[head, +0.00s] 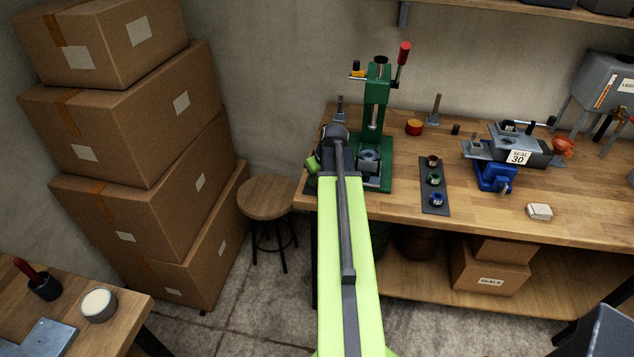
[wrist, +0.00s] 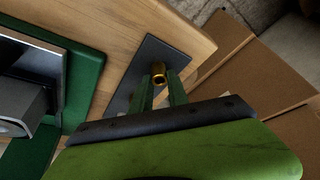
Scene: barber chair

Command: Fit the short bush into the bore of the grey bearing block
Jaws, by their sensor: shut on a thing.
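In the head view, my arm hides the fingertips and bush. A grey block with a round opening (head: 369,157), seemingly the bearing block, sits on the base of the green press (head: 375,120), just right of my arm's end. Grey metal parts (wrist: 22,108) on the green base show left in the wrist view.
A dark strip (head: 435,203) with several coloured rings lies right of the press. Stacked cartons (head: 150,150) and a stool (head: 266,197) stand left of the bench.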

